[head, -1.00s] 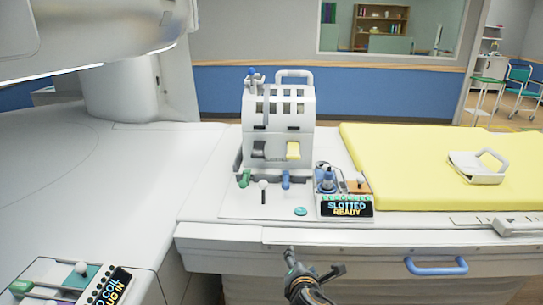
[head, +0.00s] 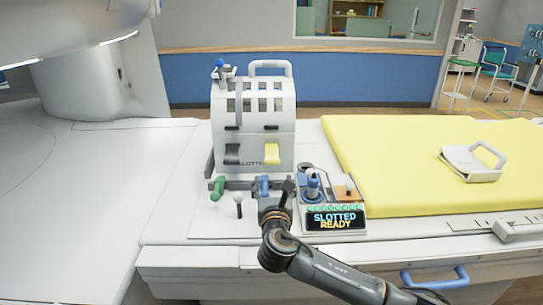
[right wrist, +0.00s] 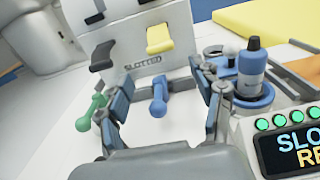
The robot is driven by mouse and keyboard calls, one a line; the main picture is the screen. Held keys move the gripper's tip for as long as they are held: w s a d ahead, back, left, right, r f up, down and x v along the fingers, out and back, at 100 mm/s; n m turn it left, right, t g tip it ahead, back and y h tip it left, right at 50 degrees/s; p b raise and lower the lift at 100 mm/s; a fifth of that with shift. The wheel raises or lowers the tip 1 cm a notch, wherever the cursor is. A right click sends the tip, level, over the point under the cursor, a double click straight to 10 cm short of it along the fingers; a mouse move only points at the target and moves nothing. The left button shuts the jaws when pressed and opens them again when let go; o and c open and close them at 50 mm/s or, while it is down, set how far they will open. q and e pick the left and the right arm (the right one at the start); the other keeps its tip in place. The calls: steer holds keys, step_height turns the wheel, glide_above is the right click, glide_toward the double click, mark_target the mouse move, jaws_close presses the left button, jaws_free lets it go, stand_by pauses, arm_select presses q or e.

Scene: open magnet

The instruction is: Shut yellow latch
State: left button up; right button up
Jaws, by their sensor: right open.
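The yellow latch (head: 271,153) juts out from the lower front of the white slotted housing (head: 253,140), to the right of a black latch (head: 232,154). In the right wrist view the yellow latch (right wrist: 159,40) is a flat tab sticking out toward me, beyond the fingertips and touched by neither finger. My right gripper (head: 271,196) is in front of the housing, below the latch. In the right wrist view my right gripper (right wrist: 161,88) is open, its fingers spread on either side of a blue lever (right wrist: 158,97), with nothing clearly gripped. My left gripper is not in view.
A green lever (head: 217,189) and a white-knobbed stick (head: 239,204) stand left of my gripper. A blue bottle-like part (head: 312,185) and a display reading "SLOTTED READY" (head: 334,219) are at the right. A yellow mattress (head: 420,165) lies beyond them.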

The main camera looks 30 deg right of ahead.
mark_target(272, 162)
steer(key=x, duration=0.6)
steer(key=shift+r, duration=0.25)
steer(key=x, duration=0.4)
steer(key=shift+w+d, duration=0.15)
steer(key=shift+d, duration=0.05)
steer(key=shift+w+d, duration=0.35)
steer(key=shift+w, duration=0.3)
steer(key=shift+w+d+f, duration=0.1)
steer(key=shift+w+d, duration=0.05)
steer(key=shift+w, duration=0.05)
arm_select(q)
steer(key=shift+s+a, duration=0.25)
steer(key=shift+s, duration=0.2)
arm_select(e)
steer(key=shift+c, duration=0.7)
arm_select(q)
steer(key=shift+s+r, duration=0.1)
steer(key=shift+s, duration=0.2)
arm_select(e)
jaws_close()
